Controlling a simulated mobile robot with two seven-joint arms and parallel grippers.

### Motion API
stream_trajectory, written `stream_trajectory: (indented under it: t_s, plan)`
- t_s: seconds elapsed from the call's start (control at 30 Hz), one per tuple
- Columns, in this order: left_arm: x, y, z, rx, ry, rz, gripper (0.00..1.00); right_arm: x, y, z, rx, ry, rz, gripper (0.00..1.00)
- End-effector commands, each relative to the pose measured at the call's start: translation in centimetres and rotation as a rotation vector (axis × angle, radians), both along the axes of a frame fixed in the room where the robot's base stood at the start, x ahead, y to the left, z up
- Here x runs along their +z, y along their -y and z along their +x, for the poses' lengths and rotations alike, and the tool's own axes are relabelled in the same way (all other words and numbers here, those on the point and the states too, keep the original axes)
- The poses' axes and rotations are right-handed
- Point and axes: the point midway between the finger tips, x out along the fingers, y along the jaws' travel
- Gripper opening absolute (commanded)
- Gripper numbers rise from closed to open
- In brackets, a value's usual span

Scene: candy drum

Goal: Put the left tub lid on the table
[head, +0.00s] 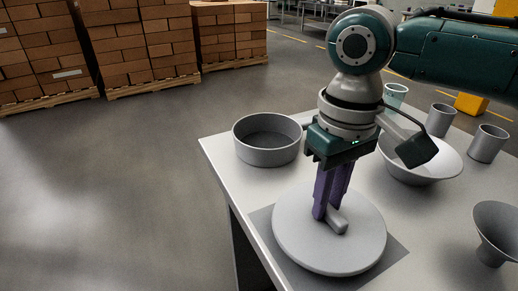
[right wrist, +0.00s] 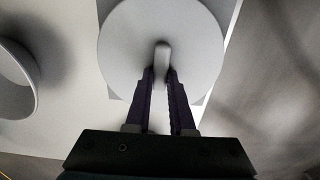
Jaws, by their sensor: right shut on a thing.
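A round light-grey lid (head: 300,238) with a bar handle (head: 340,226) is at the front left of the table, over a darker grey square (head: 396,254). My right gripper (head: 327,215) points down and is shut on the handle. In the right wrist view the handle (right wrist: 162,52) sits between the fingertips of the gripper (right wrist: 162,76), and the lid (right wrist: 125,45) looks level. I cannot tell whether the lid touches the surface or is just above it. An open grey tub (head: 267,155) stands behind the lid, without a cover. My left gripper is not in view.
A wide light bowl (head: 440,165) stands right of my right gripper, with grey cups (head: 488,144) behind it. A funnel-like vessel (head: 494,232) is at the right edge. The table's left edge (head: 222,186) runs close to the tub and lid. Stacked boxes (head: 130,40) stand on the floor beyond.

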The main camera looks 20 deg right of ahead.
Motion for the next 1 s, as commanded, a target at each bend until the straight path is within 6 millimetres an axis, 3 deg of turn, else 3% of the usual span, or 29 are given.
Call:
stream_trajectory:
  t_s: [0.03, 0.13, 0.53, 0.57, 0.8, 1.0]
  plan:
    - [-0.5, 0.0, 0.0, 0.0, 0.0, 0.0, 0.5, -1.2, 0.0, 0.0, -0.002, -0.002, 0.001, 0.0]
    - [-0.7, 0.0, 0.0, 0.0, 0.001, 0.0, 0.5, -2.2, 0.0, 0.0, -0.001, 0.0, -0.001, 0.0]
    - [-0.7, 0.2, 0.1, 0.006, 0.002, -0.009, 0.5, -2.7, 0.0, 0.0, 0.0, 0.0, 0.0, 0.0]
    - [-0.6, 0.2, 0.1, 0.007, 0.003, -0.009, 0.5, -2.6, 0.0, 0.0, 0.0, 0.0, 0.0, 0.24]
    - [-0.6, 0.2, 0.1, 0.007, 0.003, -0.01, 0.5, -2.6, 0.0, 0.0, 0.0, 0.001, 0.0, 0.51]
    - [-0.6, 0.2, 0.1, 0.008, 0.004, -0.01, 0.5, -2.6, 0.0, 0.0, 0.0, 0.001, 0.0, 0.51]
